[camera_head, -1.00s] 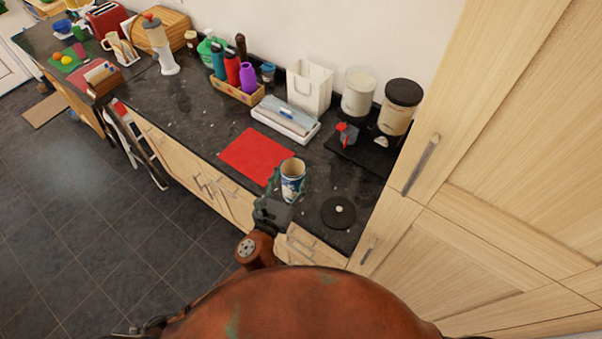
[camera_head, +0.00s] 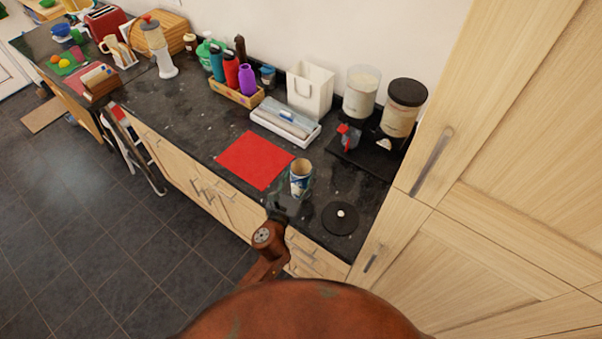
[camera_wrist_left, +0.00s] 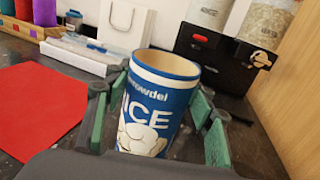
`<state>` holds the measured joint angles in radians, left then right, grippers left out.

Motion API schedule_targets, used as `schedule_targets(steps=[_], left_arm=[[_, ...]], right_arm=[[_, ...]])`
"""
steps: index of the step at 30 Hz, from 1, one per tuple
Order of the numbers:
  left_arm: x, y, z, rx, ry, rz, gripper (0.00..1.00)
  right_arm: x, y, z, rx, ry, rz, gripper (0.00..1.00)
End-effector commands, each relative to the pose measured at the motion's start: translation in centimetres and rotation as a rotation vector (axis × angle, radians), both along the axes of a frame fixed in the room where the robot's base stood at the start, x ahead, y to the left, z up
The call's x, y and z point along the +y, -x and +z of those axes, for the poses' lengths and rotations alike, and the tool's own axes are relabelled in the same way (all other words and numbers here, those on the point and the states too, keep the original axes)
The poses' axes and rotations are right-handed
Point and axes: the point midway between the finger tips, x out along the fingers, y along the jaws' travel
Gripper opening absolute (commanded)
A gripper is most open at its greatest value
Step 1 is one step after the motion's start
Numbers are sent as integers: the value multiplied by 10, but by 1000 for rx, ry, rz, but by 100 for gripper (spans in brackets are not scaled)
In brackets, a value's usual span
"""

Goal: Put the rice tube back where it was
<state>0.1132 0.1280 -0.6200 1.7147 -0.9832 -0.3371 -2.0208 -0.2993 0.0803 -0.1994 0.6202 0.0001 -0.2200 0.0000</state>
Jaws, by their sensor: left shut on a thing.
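The rice tube is a blue and white paper tube with an open top and the letters "ICE" on its side; in the head view the tube (camera_head: 301,180) stands upright near the counter's front edge, by the right corner of the red mat. The wrist view shows the tube (camera_wrist_left: 155,100) from close by, its rim tilted a little. My left gripper (camera_head: 290,196) is shut on the tube, with its green-padded fingers on both sides of it in the wrist view. I cannot tell whether the base touches the counter. My right gripper is out of view.
A red mat (camera_head: 254,160) lies left of the tube; a black round lid (camera_head: 340,219) lies to its right. Behind are a white tray (camera_head: 286,126), a white bag (camera_head: 309,91) and two dispensers, one open-topped (camera_head: 361,93), one dark-lidded (camera_head: 401,112). A tall cabinet (camera_head: 500,150) closes the right side.

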Motion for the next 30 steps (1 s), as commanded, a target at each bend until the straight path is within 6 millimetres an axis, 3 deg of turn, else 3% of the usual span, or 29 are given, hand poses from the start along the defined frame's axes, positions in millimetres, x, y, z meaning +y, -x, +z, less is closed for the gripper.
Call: schedule_targets(steps=[10,11,17,30], left_arm=[[0,0,-2,-2,0,0,12],[0,0,-2,-1,-1,0,52],[0,0,-1,-1,-1,0,66],[3,6,2,0,-1,1,68]], right_arm=[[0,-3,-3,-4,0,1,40],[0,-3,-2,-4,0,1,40],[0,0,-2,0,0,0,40],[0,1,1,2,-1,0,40]])
